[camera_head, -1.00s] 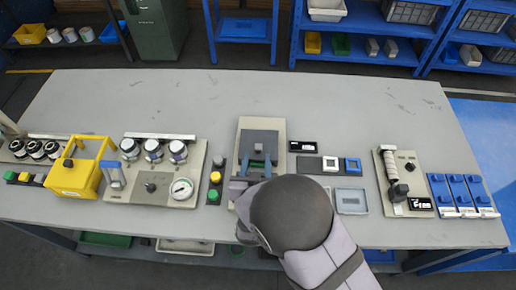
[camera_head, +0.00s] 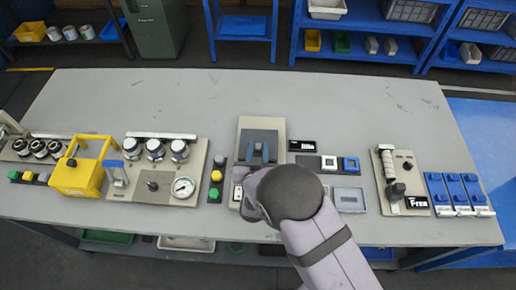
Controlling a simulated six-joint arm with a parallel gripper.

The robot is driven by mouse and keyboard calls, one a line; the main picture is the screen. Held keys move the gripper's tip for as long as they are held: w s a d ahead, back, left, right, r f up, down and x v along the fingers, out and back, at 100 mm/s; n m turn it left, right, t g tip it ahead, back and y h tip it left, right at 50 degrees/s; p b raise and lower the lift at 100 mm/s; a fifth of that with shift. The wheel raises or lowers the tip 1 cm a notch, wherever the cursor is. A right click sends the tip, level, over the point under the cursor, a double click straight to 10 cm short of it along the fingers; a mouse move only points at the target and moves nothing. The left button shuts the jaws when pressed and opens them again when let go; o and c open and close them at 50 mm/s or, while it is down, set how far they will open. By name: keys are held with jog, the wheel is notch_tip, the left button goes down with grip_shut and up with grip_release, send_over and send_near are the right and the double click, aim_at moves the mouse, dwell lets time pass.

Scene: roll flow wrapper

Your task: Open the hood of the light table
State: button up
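I take the beige unit with a dark grey panel (camera_head: 262,136) in the middle of the bench to be the light table, with the panel as its hood. The panel looks flat, lying low on the unit's beige base (camera_head: 244,124). My gripper (camera_head: 258,151) is over the panel's near part, its two blue-grey fingers pointing away from me. I cannot tell whether they touch the panel or hold anything. My dark round wrist and pale forearm hide the unit's near right part.
Left stand a green-yellow button strip (camera_head: 216,176), a gauge panel (camera_head: 146,187) and a yellow box (camera_head: 78,178). Right are small switch blocks (camera_head: 330,163), a tray (camera_head: 350,199), a lever panel (camera_head: 384,170) and blue switches (camera_head: 455,188). The bench's far half is clear.

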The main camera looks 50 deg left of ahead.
aim_at(259, 135)
grip_shut()
jog(key=w+a+b, duration=0.4)
jog(key=w+a, duration=0.1)
jog(key=shift+w+a+f+b, duration=0.1)
jog(key=shift+w+a+b, duration=0.3)
jog(key=shift+w+a, duration=0.1)
jog(key=shift+a, duration=0.05)
jog(key=shift+o, duration=2.4)
grip_release()
jog(key=shift+b+v, duration=1)
jog(key=shift+v, duration=2.8)
jog(key=shift+w+a, duration=0.1)
